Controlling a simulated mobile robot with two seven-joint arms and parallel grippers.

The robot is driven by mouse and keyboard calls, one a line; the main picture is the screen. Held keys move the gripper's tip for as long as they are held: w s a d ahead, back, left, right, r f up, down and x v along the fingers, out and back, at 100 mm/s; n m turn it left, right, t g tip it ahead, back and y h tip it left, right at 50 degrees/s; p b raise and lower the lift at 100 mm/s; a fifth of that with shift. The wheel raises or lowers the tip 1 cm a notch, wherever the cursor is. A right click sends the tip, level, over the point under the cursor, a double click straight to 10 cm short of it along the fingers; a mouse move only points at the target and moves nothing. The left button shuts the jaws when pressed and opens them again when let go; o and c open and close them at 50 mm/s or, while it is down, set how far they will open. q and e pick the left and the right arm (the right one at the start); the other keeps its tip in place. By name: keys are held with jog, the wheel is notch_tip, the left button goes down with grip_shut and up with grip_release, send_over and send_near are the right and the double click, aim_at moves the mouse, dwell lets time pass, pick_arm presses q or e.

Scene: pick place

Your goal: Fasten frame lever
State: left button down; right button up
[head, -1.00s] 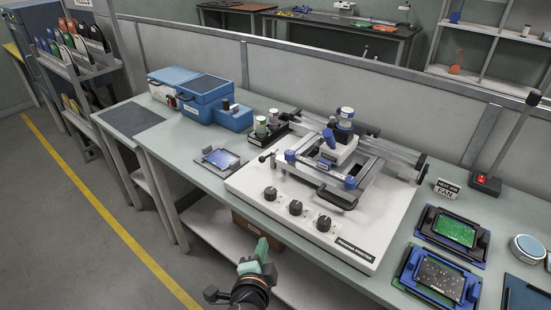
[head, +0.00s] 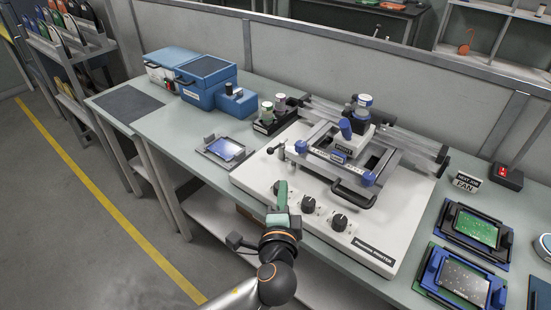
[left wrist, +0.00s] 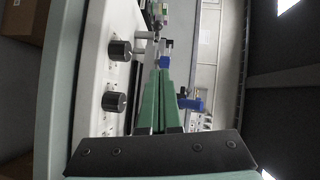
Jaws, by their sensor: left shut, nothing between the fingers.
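The white printer (head: 253,180) stands on the bench with a frame of metal bars on top. A small dark-tipped lever (head: 277,148) sticks up at the frame's left side, beside a blue clamp knob (head: 300,146). Another blue knob (head: 368,178) is at the frame's front right corner, near a black handle (head: 352,195). My left gripper (head: 282,187) has green fingers, shut and empty, above the printer's front left edge near the dials. In the left wrist view its closed fingertips (left wrist: 164,73) point toward small metal and blue parts; whether they touch cannot be told.
Black dials (head: 309,204) line the printer's front. A tray with a blue board (head: 226,150) lies left of it, and blue boxes (head: 205,80) stand farther back. Jars (head: 267,112) stand at the back left. Board holders (head: 474,228) lie to the right.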

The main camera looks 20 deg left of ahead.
pick_arm(q)
send_near(277, 147)
jog(key=shift+w+d+r, duration=0.15)
jog(key=shift+w+d, duration=0.95)
jog(key=shift+d, duration=0.05)
jog(key=shift+w+a+f+p, duration=0.15)
jog(key=shift+w+a+p, duration=0.1)
jog(key=shift+a, duration=0.3)
jog(key=shift+w+a+f+p, duration=0.15)
jog(key=shift+w+a, duration=0.1)
jog(key=shift+a, duration=0.35)
jog(key=shift+w+a+f, duration=0.15)
jog(key=shift+w+a, duration=0.15)
jog(key=shift+a, duration=0.15)
